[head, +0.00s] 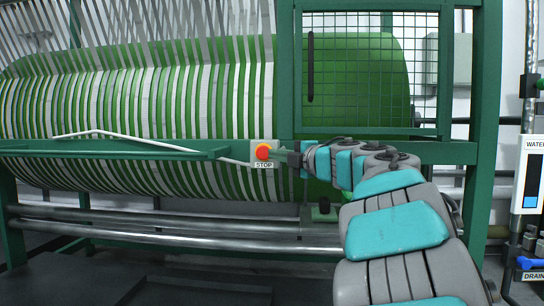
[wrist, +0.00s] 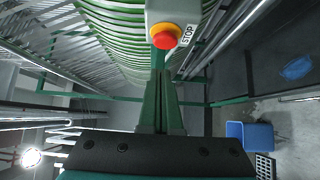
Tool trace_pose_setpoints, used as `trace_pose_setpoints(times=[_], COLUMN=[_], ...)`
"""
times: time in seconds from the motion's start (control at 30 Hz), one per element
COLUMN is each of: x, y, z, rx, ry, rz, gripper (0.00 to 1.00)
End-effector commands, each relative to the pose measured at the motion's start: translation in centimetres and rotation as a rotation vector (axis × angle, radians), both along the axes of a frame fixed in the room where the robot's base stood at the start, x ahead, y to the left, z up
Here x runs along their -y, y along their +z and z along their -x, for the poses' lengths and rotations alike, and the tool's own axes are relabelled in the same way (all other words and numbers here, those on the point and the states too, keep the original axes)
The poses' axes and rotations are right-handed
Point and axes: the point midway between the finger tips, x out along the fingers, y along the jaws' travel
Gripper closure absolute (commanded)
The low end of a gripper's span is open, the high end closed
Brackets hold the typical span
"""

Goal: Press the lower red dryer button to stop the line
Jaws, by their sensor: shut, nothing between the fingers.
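The red stop button (head: 263,152), on a yellow collar, sits on a small pale box on the green crossbar, with a STOP label (head: 264,165) under it. It also shows at the top of the wrist view (wrist: 166,37), with the label beside it. Only this one red button is clearly in view. My gripper (head: 277,154) is just right of the button in the head view. In the wrist view my gripper's green fingers (wrist: 161,72) are shut, empty and point at the button. Their tips appear very close to it; I cannot tell whether they touch.
A large green drum (head: 225,90) wound with pale webbing stands behind the green crossbar (head: 120,148). A mesh guard (head: 372,70) rises above my arm. Metal rollers (head: 180,232) run below. A water panel (head: 530,175) is at the right.

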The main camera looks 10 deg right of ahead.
Motion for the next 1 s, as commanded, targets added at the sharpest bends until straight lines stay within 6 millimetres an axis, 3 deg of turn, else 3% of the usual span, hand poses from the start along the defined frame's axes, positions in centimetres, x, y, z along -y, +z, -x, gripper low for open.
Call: trace_pose_setpoints(times=[0.2,0.4,1.0], x=[1.9,2.9,2.9], y=[0.2,0.1,0.1], z=[3.6,5.2,5.5], rx=[0.003,0.001,0.002], ry=[-0.002,-0.003,0.000], rz=[-0.001,-0.002,-0.001], gripper=[1.00,1.00,1.00])
